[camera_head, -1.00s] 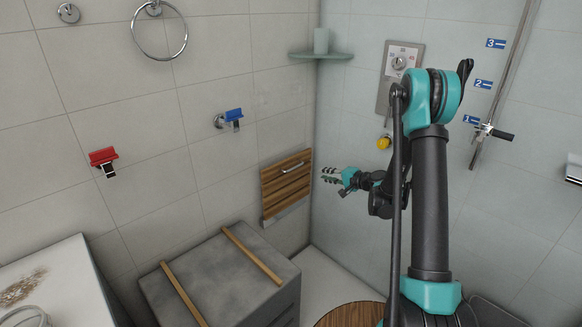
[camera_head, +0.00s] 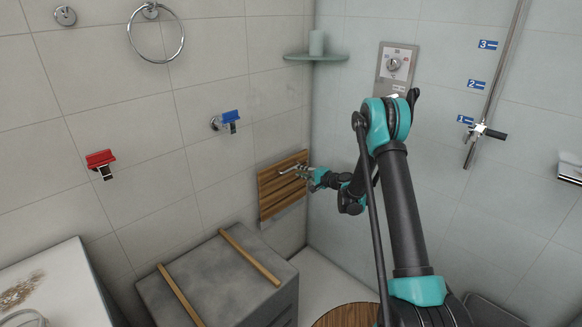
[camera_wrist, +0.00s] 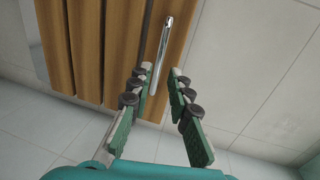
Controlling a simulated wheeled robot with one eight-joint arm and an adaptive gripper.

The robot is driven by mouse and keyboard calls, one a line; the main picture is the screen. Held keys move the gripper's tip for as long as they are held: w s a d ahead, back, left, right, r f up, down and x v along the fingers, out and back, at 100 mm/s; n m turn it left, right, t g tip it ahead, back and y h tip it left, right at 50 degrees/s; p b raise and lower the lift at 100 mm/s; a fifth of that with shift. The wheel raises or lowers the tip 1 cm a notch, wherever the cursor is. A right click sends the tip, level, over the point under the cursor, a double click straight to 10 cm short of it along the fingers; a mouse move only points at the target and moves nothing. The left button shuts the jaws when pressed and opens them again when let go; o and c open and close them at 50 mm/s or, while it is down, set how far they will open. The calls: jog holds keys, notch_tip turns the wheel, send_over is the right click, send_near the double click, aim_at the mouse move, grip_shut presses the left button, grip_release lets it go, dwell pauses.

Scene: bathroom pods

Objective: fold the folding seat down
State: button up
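The folding seat (camera_head: 277,200) is a panel of brown wooden slats, upright against the left wall near the corner. A thin metal handle (camera_wrist: 163,50) is on its slats. My gripper (camera_head: 299,170) is at the seat's upper right part. In the wrist view my gripper (camera_wrist: 160,72) is open, with one finger on each side of the handle's line. The handle's lower end shows between the fingers with gaps on both sides. I cannot tell how deep it sits between them.
A grey cabinet (camera_head: 205,285) with two wooden strips stands left of and below the seat. A round wooden slatted piece (camera_head: 345,316) is on the floor. A corner shelf (camera_head: 316,57) is above, and a shower rail (camera_head: 497,75) is on the right wall.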

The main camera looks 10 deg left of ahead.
aim_at(291, 169)
jog(key=x, duration=0.6)
jog(key=shift+w+a, duration=0.1)
jog(key=shift+a, duration=0.1)
grip_shut()
